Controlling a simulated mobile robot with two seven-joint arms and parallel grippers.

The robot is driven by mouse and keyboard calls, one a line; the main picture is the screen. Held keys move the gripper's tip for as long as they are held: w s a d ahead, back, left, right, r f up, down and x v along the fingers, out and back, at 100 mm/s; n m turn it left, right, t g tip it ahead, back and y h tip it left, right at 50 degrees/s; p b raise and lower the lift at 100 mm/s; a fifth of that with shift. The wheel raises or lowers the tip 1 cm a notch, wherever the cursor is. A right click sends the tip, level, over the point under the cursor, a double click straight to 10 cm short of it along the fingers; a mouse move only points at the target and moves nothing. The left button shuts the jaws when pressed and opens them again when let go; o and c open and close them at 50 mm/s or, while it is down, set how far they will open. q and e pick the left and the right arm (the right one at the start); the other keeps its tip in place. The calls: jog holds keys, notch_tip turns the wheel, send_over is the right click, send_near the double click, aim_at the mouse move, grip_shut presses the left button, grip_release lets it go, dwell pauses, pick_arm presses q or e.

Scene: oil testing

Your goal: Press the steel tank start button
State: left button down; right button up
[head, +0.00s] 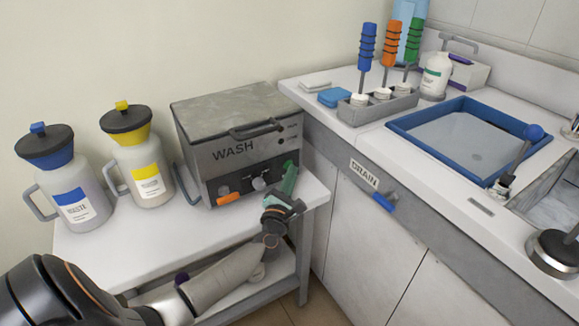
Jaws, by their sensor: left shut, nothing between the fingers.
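The steel tank (240,112) is a grey box marked WASH with a closed lid, standing on the white side table. Its front panel has a dark round knob (223,190), a pale round knob (259,184) and an orange paddle (229,198) low down. A green paddle-like piece (289,178) shows at the panel's right end; I cannot tell for sure that it is the start button. My left gripper (291,201) is shut and empty, just below and in front of the green piece. I cannot tell whether they touch. My right gripper is not in view.
Two waste jugs, blue-topped (72,193) and yellow-topped (140,165), stand left of the tank. The white table (130,240) is clear in front. A counter with a blue-rimmed basin (422,137), a DRAIN label and a blue handle (382,202) lies right.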

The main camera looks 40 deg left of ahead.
pick_arm(q)
jog(key=shift+a, duration=0.2)
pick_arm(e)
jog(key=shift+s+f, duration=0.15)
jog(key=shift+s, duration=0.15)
pick_arm(q)
jog(key=shift+d, duration=0.1)
jog(key=shift+s+d, duration=0.3)
jog(key=shift+d, duration=0.45)
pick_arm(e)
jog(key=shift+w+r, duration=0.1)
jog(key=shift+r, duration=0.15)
pick_arm(q)
jog(key=shift+d+p, duration=0.1)
jog(key=shift+p, duration=0.2)
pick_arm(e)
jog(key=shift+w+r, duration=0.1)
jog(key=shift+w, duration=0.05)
